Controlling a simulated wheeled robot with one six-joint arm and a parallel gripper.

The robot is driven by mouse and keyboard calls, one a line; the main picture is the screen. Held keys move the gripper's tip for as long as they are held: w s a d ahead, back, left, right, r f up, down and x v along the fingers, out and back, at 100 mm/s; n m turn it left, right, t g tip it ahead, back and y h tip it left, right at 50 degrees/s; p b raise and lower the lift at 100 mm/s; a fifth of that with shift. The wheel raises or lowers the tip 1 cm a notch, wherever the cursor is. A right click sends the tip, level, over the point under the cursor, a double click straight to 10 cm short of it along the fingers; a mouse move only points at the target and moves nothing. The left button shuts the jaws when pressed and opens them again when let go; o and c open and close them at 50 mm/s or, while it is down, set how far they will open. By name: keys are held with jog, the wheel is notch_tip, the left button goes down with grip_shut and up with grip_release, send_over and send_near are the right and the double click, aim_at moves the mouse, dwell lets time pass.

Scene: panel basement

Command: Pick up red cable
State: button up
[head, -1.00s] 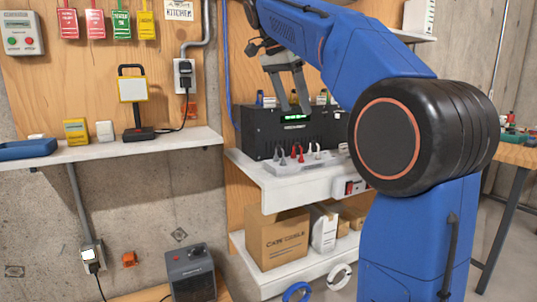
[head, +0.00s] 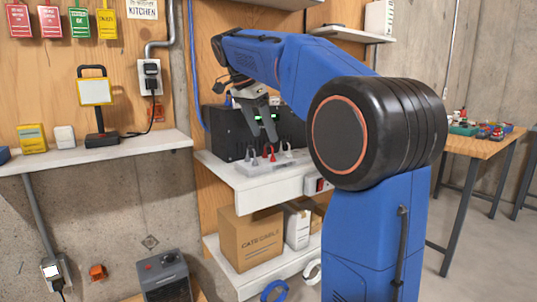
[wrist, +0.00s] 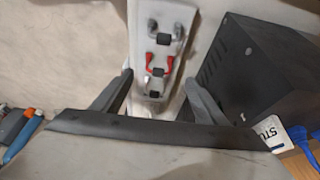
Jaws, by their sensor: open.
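The red cable (head: 270,153) lies among small cables on a pale tray (head: 250,168) on the upper white shelf. In the wrist view the red cable (wrist: 148,64) shows as a short piece with red on both sides of a dark middle part. My gripper (head: 267,141) is open and empty, above the tray in front of the black box. In the wrist view its fingers (wrist: 158,80) stand apart on either side of the tray, pointing toward the red cable. Grey or white cables (wrist: 152,28) lie beyond it. I see no contact with the cable.
A black box (head: 225,130) stands close behind the tray and on the right in the wrist view (wrist: 258,75). A cardboard box (head: 250,240) sits on the shelf below. A workbench (head: 480,146) with several small items is at right.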

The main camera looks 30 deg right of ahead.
aim_at(267, 143)
jog(key=shift+s+x, duration=0.2)
jog(key=shift+x, duration=2.95)
jog(key=shift+a+f, duration=0.1)
jog(key=shift+a, duration=0.05)
jog(key=c, duration=1.1)
jog(key=shift+c, duration=0.2)
notch_tip(267, 143, up, 10)
jog(key=shift+r, duration=0.1)
